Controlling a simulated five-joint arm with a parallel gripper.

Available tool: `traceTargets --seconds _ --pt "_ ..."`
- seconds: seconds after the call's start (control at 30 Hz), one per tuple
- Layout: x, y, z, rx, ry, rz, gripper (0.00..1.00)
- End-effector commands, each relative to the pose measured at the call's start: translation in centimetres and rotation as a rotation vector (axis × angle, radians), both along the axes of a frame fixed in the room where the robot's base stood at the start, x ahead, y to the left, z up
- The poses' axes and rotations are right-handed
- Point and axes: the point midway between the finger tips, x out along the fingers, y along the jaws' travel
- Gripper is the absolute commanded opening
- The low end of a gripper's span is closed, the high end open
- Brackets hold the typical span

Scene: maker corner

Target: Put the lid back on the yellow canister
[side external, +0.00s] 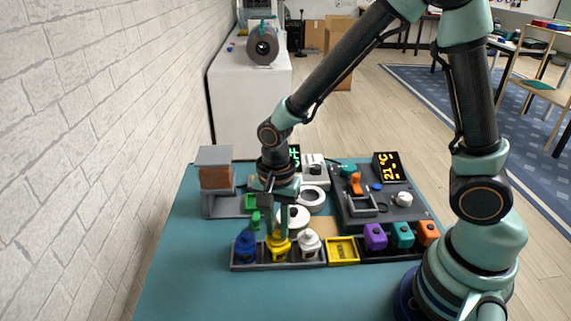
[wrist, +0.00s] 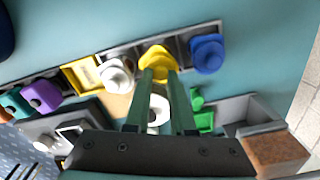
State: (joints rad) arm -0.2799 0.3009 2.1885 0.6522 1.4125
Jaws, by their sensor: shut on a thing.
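The yellow canister (side external: 278,248) stands in a dark rack between a blue canister (side external: 245,246) and a white canister (side external: 308,246). In the wrist view the yellow piece (wrist: 158,55) shows at my fingertips. My gripper (side external: 278,230) points down directly over the canister, its green fingers shut on the yellow lid at the canister's top. The fingers (wrist: 160,72) hide part of the lid, and I cannot tell whether it is seated or slightly raised. The blue canister (wrist: 207,54) and the white canister (wrist: 117,75) sit close on either side.
A yellow tray (side external: 341,251) and purple (side external: 375,237), teal (side external: 402,236) and orange blocks (side external: 428,234) continue the row rightward. A dark panel with knobs (side external: 385,208) lies behind them. A grey stand with a brown block (side external: 216,178) is at the back left. The front of the teal table (side external: 230,295) is clear.

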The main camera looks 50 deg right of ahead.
Motion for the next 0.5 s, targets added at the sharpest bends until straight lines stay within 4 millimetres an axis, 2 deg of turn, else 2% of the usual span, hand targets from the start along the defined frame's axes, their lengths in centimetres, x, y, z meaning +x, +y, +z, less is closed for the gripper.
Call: traceTargets --seconds 0.3,0.33,0.4,0.5 --pt "0.01 0.00 -0.02 0.000 0.000 0.000 0.00" --pt "0.01 0.00 -0.02 0.000 0.000 0.000 0.34" --pt "0.01 0.00 -0.02 0.000 0.000 0.000 0.57" --pt "0.01 0.00 -0.02 0.000 0.000 0.000 0.57"
